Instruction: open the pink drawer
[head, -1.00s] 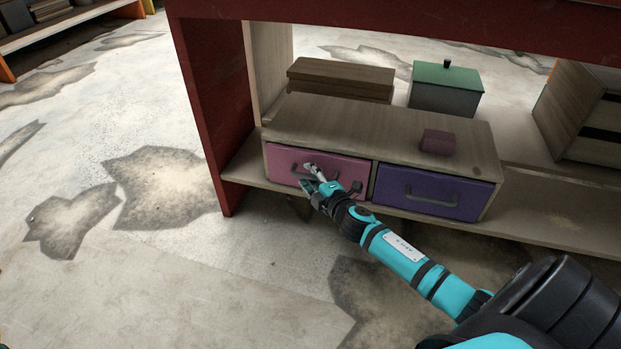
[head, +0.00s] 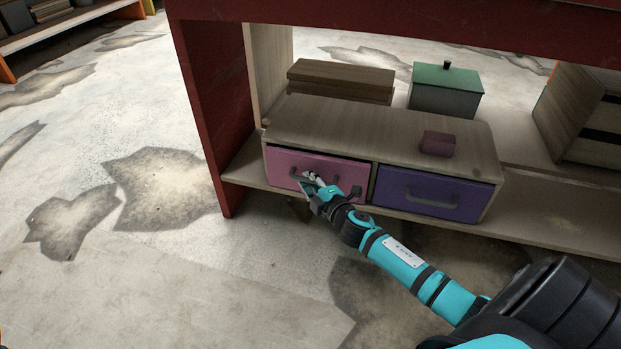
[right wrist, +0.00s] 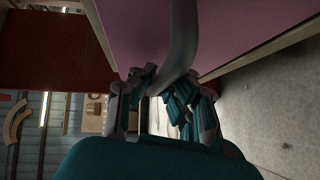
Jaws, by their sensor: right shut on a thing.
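The pink drawer (head: 343,174) is the left one of two drawers in a low wooden unit (head: 330,120) on the shelf. A dark gap shows along its top edge, so its front seems to stand slightly out. My right gripper (head: 311,181) is at the drawer's grey handle (head: 296,173), shut on it. In the right wrist view the fingers (right wrist: 160,92) close around the curved grey handle (right wrist: 183,42), with the pink front (right wrist: 135,35) behind it. The fingers hide part of the handle in the head view. My left gripper is not in view.
The purple drawer (head: 425,194) is to the right, with its own handle. A small maroon block (head: 438,143) lies on the unit. A green-lidded box (head: 446,92) and wooden boxes (head: 340,80) stand behind. A red side panel (head: 208,100) stands left. The floor in front is open.

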